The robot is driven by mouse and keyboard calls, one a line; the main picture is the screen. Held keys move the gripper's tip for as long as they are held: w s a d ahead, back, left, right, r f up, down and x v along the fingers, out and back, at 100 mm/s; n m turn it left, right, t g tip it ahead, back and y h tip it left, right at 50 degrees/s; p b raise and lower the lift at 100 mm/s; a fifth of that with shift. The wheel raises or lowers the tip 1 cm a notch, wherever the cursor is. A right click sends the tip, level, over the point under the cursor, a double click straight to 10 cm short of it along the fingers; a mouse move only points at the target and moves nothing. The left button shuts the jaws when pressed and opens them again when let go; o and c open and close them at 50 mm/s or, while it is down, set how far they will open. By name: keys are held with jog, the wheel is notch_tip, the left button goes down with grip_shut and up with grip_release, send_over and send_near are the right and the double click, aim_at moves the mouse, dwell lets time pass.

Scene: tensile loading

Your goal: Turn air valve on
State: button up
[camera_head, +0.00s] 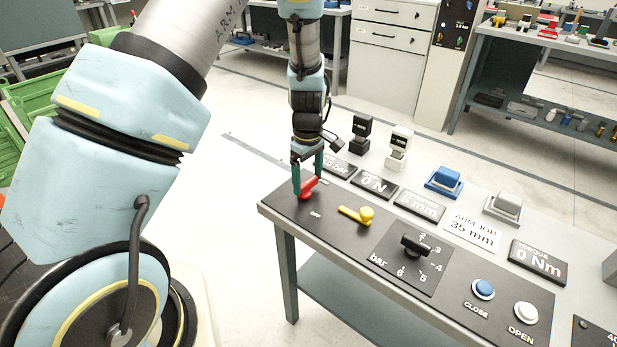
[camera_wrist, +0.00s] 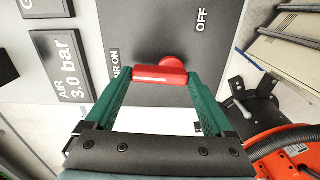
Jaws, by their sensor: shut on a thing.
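The red air valve handle (camera_head: 308,187) sits at the far left end of the dark control panel on the table. My gripper (camera_head: 308,176) reaches down to it from above, with green fingers. In the wrist view the red handle (camera_wrist: 160,74) lies between the fingertips of my gripper (camera_wrist: 158,78), which is shut on it. An "AIR ON" label, partly hidden by a finger, shows to the left of the handle, and an "OFF" label (camera_wrist: 202,19) to its upper right. The air display (camera_wrist: 62,66) reads 3.0 bar.
A yellow valve handle (camera_head: 357,215) is just right of the red one. A black pressure knob (camera_head: 416,246), a blue CLOSE button (camera_head: 483,289) and a white OPEN button (camera_head: 526,314) follow along the panel. Several displays stand behind them.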

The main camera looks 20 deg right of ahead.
aim_at(307, 181)
jog(key=shift+n, duration=0.4)
jog(key=o, duration=1.1)
notch_tip(307, 181, up, 11)
jog(key=shift+f+b, duration=0.1)
jog(key=shift+b, duration=0.7)
jog(key=w+a+r+m, duration=0.1)
jog(key=a+r+m, duration=0.15)
jog(key=a, duration=1.25)
jog(key=s+a+r+m, duration=0.1)
jog(key=s+a, duration=0.1)
jog(key=a, duration=0.3)
jog(key=s+a+r+m+t, duration=0.1)
jog(key=s+a+m, duration=0.1)
jog(key=a, duration=0.3)
jog(key=s+a+r+m, duration=0.1)
jog(key=s+a, duration=0.1)
jog(key=a, duration=0.4)
jog(key=shift+s+m+t, duration=0.3)
jog(key=shift+s+m, duration=0.05)
jog(key=shift+s, duration=0.05)
